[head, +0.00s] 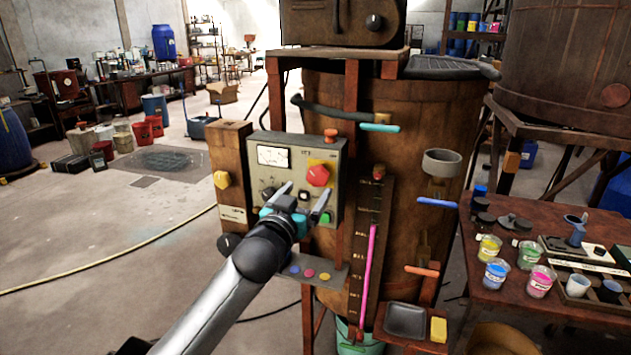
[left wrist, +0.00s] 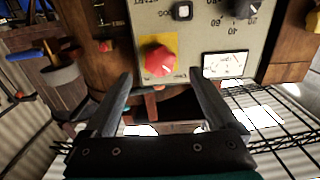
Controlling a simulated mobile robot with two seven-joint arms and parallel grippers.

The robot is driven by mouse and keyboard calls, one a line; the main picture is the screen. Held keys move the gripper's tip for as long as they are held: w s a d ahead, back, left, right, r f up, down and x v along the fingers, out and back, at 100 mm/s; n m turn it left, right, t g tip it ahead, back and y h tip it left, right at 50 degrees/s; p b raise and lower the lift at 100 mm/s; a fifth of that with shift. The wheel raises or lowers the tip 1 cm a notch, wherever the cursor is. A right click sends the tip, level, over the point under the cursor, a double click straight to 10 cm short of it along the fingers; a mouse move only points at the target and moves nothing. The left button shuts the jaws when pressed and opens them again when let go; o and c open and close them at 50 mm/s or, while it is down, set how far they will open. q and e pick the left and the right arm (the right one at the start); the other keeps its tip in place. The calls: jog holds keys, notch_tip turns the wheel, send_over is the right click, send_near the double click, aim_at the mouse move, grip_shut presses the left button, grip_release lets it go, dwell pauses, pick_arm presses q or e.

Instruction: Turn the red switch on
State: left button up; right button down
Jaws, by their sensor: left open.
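The red switch (head: 318,175) is a red knob on a yellow plate, at the upper right of a grey control panel (head: 257,141). In the left wrist view the knob (left wrist: 158,61) lies just beyond and between the fingertips, close to level with them. My left gripper (head: 304,192) is open and empty in front of the panel, its fingers pointing up toward it, a little below and left of the knob. The fingers also show apart in the left wrist view (left wrist: 161,75). Contact with the knob cannot be made out. My right gripper is out of view.
The panel also carries a gauge (head: 273,156), small dark knobs and an orange-red button (head: 330,135) on top. A shelf with coloured buttons (head: 308,272) sits below. A wooden vat (head: 455,120) stands behind. A table with paint cups (head: 495,273) is at right. Floor at left is open.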

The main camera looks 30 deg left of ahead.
aim_at(317, 179)
pick_arm(q)
jog(key=shift+x, duration=3.25)
jog(key=c, duration=1.4)
